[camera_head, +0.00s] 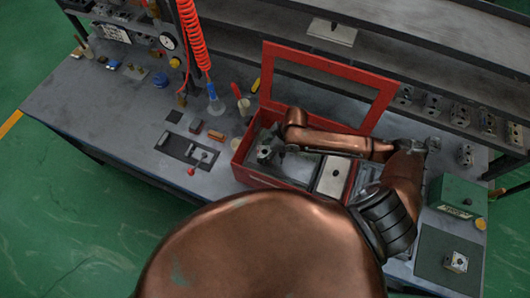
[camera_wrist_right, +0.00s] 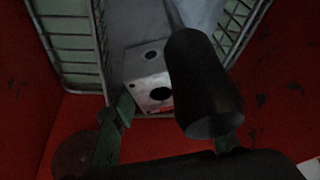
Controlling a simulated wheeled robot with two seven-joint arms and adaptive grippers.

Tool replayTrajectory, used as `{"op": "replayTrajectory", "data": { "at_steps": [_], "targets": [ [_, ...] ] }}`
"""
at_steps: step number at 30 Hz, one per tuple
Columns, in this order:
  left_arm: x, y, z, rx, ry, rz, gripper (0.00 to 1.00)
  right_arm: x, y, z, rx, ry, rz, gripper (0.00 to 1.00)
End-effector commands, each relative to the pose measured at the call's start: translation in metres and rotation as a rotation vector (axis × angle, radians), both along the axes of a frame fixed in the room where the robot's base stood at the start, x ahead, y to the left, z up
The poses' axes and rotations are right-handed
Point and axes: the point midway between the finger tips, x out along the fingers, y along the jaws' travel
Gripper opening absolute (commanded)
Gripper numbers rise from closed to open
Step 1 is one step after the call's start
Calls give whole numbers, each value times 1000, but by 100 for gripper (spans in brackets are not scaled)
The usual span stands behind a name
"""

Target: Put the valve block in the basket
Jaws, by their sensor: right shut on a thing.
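The valve block (camera_wrist_right: 148,78) is a pale grey block with dark round holes, seen in the right wrist view. A black cylinder (camera_wrist_right: 205,85) overlaps its right side; I cannot tell whether it belongs to the block. My right gripper (camera_wrist_right: 172,122) is shut on the block, its fingers on either side and partly hidden. The basket (camera_wrist_right: 75,45) has metal wire sides and lies around and beyond the block. I cannot tell whether the block touches its floor. In the head view my right gripper (camera_head: 268,152) is low inside the open red box. My left gripper is not in view.
The red box (camera_head: 243,175) has its framed lid (camera_head: 330,62) standing open behind my arm. A pale lidded case (camera_head: 333,176) is beside the basket area. Another block (camera_head: 456,261) sits on a dark mat at right, near a green box (camera_head: 458,194). The bench's left part has free room.

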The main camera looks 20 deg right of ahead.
Motion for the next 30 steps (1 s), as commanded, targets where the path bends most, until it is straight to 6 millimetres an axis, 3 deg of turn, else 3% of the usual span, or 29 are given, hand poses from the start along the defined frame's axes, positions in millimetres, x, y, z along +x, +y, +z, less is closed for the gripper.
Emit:
{"op": "replayTrajectory", "data": {
  "at_steps": [4, 15, 30],
  "targets": [
    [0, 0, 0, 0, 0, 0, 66, 0, 0, -1, 0, 0, 0, 49],
    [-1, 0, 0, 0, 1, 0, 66, -1, -2, 5, -1, 0, 0, 49],
    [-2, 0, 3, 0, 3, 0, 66, -16, -35, 92, -3, -1, 0, 49]
  ]
}}
